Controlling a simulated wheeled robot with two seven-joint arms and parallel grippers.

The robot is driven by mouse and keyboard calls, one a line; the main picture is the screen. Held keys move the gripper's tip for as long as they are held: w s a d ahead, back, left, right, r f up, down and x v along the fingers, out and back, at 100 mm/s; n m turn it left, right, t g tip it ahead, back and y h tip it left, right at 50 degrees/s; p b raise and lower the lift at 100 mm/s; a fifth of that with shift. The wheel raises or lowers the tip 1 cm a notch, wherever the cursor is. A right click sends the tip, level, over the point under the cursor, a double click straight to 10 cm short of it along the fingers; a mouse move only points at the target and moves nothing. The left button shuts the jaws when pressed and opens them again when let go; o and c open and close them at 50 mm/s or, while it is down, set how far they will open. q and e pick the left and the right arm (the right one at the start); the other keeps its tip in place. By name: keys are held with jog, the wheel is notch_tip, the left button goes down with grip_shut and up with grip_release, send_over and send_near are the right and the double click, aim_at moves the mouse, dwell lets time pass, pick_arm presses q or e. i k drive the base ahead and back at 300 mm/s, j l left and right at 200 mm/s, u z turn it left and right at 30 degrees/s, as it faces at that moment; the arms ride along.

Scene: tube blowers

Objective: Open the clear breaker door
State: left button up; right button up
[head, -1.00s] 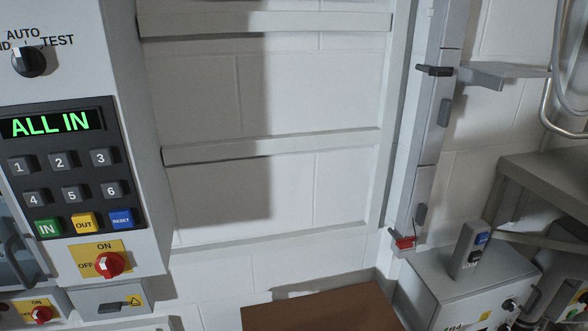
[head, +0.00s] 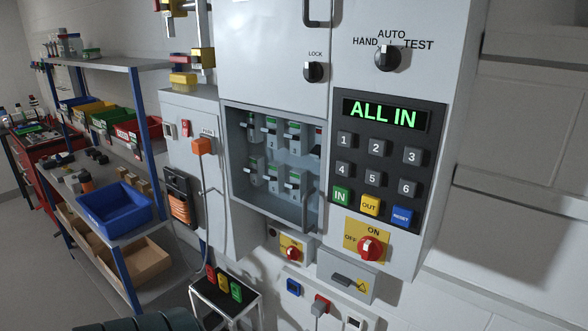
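The clear breaker door (head: 272,205) is a transparent panel on the grey cabinet, in the middle of the head view. It looks shut over two rows of breakers (head: 291,179). A grey vertical bar handle (head: 307,191) stands at its right side. Neither of my grippers is in view.
Right of the door is a keypad panel (head: 386,156) reading ALL IN, with a red rotary switch (head: 369,248) below. A lock knob (head: 312,72) is above the door. A small stand (head: 224,293) is below, and shelving with a blue bin (head: 114,210) is at left.

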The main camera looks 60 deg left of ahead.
aim_at(304, 230)
jog(key=u, duration=1.85)
